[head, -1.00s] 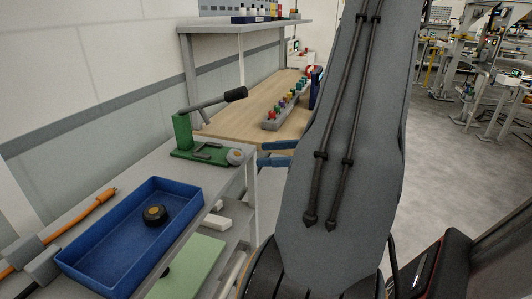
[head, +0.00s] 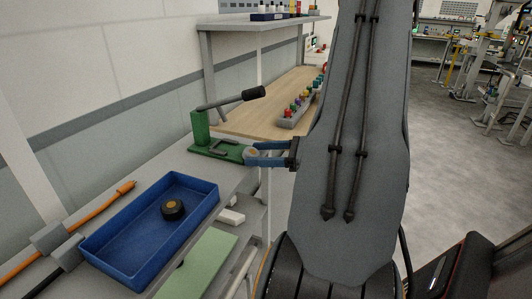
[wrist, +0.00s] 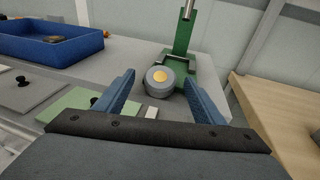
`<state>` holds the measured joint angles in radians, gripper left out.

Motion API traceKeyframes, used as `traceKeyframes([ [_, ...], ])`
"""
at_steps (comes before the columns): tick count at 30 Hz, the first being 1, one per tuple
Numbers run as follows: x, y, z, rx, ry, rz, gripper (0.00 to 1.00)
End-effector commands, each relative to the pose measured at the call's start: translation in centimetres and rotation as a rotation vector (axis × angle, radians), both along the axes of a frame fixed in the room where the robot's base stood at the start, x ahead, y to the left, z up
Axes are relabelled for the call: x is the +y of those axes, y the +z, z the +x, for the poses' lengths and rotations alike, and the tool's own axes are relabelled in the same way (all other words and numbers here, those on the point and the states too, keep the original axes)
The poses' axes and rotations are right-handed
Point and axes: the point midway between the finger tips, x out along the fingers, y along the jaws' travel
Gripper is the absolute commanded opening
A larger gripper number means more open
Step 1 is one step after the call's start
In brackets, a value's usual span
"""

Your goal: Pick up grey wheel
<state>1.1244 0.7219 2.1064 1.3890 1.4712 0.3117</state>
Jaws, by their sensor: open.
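The grey wheel (wrist: 159,84) is a short grey cylinder with a yellow centre. In the head view the wheel (head: 251,153) is partly hidden by my fingers, at the right end of the green base (head: 218,151). My gripper (head: 268,154) is open with two blue fingers. In the wrist view the open fingers (wrist: 158,96) stand on either side of the wheel's near part, with visible gaps. I see no contact.
A blue tray (head: 108,238) holding a black round part with a yellowish centre (head: 173,209) stands left on the bench. The press's black-handled lever (head: 254,93) sticks out above. A wooden table (head: 237,119) with a rack of coloured parts (head: 296,113) lies behind.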

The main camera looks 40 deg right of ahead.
Motion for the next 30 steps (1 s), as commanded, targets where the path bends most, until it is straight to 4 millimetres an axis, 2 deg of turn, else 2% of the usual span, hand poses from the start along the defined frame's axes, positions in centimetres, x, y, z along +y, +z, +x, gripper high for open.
traceKeyframes([
  [6, 0.0, 0.0, 0.0, 0.000, 0.000, 0.000, 0.63],
  [12, 0.0, 0.0, 0.0, 0.000, 0.000, 0.000, 0.29],
  [14, 0.0, 0.0, 0.0, 0.000, 0.000, 0.000, 0.19],
  [15, 0.0, 0.0, 0.0, 0.000, 0.000, 0.000, 0.17],
  [30, -1.2, 0.0, 0.7, -0.001, 0.007, 0.000, 0.17],
])
